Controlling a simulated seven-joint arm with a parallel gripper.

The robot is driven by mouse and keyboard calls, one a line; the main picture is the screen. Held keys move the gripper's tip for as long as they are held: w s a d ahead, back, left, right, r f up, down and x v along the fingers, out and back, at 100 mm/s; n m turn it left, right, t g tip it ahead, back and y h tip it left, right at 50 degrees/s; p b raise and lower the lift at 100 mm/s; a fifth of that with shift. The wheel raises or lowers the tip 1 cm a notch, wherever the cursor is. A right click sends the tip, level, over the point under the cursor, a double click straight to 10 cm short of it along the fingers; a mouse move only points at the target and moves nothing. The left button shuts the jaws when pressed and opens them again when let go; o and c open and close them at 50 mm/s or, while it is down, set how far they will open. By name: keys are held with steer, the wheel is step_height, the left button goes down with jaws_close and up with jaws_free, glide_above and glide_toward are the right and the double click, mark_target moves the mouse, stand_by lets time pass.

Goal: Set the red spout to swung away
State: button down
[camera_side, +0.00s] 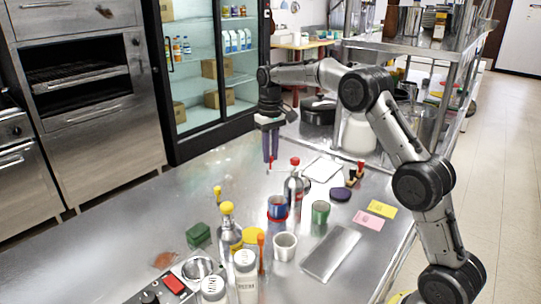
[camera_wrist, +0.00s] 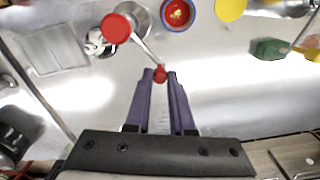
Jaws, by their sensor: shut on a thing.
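A grey metal bottle (camera_side: 294,190) with a red cap stands upright on the steel counter. Its thin spout reaches out to the left in the side view and ends in a red tip. In the wrist view I look down on the red cap (camera_wrist: 116,27), and the spout (camera_wrist: 145,51) runs down and right to the red tip (camera_wrist: 160,74). My gripper (camera_side: 270,158) points down beside the bottle. Its purple fingers (camera_wrist: 160,78) are shut on the red spout tip, one on each side. The side view shows the tip only small, at the fingertips.
A blue cup (camera_side: 278,203), a green can (camera_side: 320,212) and a pale cup (camera_side: 285,246) stand close in front of the bottle. A yellow-topped steel vessel (camera_side: 229,230) and a green sponge (camera_side: 198,235) are at front left. The counter left of my gripper is clear.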

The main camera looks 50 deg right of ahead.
steer(key=shift+w+d+r+m, duration=0.15)
steer(key=shift+w+d+m, duration=0.15)
steer(key=shift+m, duration=0.2)
steer(key=c, duration=0.8)
jaws_free()
steer(key=shift+s, duration=0.1)
steer(key=shift+o, duration=0.2)
step_height(320, 180, up, 14)
steer(key=shift+f, duration=0.2)
